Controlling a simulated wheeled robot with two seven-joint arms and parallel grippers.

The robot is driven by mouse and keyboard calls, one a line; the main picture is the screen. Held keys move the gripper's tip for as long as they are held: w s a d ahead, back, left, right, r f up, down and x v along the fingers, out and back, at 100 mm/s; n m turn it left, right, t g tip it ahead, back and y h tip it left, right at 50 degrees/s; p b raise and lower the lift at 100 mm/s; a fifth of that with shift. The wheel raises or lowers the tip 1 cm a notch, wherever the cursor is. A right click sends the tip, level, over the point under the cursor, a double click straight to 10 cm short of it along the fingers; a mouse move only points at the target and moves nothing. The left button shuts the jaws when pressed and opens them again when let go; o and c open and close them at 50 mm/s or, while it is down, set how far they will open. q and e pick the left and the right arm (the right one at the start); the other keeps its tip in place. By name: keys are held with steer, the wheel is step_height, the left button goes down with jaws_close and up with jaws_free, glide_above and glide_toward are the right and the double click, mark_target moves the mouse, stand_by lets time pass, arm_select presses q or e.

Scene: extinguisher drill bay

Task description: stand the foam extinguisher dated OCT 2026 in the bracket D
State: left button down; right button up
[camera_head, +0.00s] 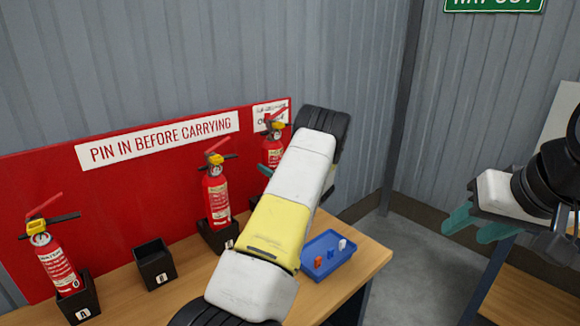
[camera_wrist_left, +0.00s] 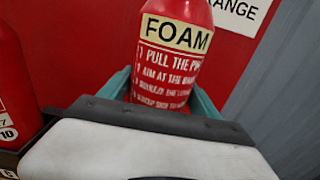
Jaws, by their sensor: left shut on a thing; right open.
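A red foam extinguisher (camera_head: 272,150) with a yellow collar and red lever stands roughly upright at the panel's right end, partly behind my left arm. In the left wrist view its FOAM label (camera_wrist_left: 176,36) faces me; no date shows. My left gripper (camera_wrist_left: 160,92) is shut on its body, a teal finger on each side. Its base is hidden, so I cannot tell whether it rests in a bracket. I cannot pick out bracket D. My right gripper (camera_head: 480,226) is open and empty at right.
Other extinguishers stand in the left bracket (camera_head: 79,302) and the right bracket (camera_head: 213,238). A blue tray (camera_head: 334,262) with small coloured pieces sits on the wooden table (camera_head: 372,258) right of my left arm. The red panel (camera_head: 130,190) rises behind.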

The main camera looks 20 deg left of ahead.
arm_select(q)
steer(key=shift+f, duration=2.4)
stand_by(1.4)
steer(key=shift+c, duration=0.9)
jaws_free()
steer(key=shift+o, duration=0.7)
steer(key=shift+s+f, duration=0.1)
steer(key=shift+f, duration=0.35)
steer(key=v, duration=0.7)
steer(key=shift+s+d+r, duration=0.15)
steer(key=shift+d+r, duration=0.15)
